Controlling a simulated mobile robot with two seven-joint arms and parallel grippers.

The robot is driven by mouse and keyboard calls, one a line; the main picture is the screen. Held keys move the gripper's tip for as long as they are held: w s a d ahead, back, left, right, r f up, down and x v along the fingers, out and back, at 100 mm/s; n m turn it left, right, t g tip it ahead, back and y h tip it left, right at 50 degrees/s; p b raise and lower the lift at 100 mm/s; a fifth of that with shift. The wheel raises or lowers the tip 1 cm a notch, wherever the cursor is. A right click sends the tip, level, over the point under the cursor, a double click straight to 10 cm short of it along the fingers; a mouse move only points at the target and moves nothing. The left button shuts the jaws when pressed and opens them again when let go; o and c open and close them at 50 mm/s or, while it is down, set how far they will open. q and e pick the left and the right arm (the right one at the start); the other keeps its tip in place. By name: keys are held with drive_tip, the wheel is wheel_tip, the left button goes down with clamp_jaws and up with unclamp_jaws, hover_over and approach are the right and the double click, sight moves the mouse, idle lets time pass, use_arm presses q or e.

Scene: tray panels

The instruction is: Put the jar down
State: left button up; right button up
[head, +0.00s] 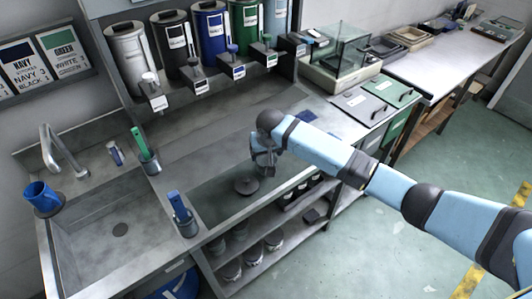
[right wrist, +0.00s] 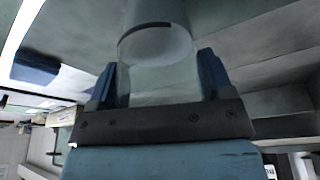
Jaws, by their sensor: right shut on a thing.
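My right gripper (head: 264,166) is over the grey counter in the head view, its arm coming in from the right. In the right wrist view its two blue fingers (right wrist: 158,82) are closed on the sides of a pale, greyish, see-through jar (right wrist: 156,48). The jar's round end shows between the fingers, and its upper part runs out of the picture. In the head view the gripper hides most of the jar, and I cannot tell whether it touches the counter. My left gripper is not in view.
A sink (head: 115,230) with a tap (head: 62,150) and a blue cup (head: 42,195) is at left. Several dispensers (head: 212,35) line the back wall. A brush in a holder (head: 185,222) stands near the front edge. The counter left of the gripper is clear.

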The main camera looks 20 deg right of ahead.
drive_tip(key=shift+f, duration=0.45)
drive_tip(key=o, duration=1.2)
drive_tip(key=shift+f, duration=0.1)
drive_tip(key=shift+c, duration=0.2)
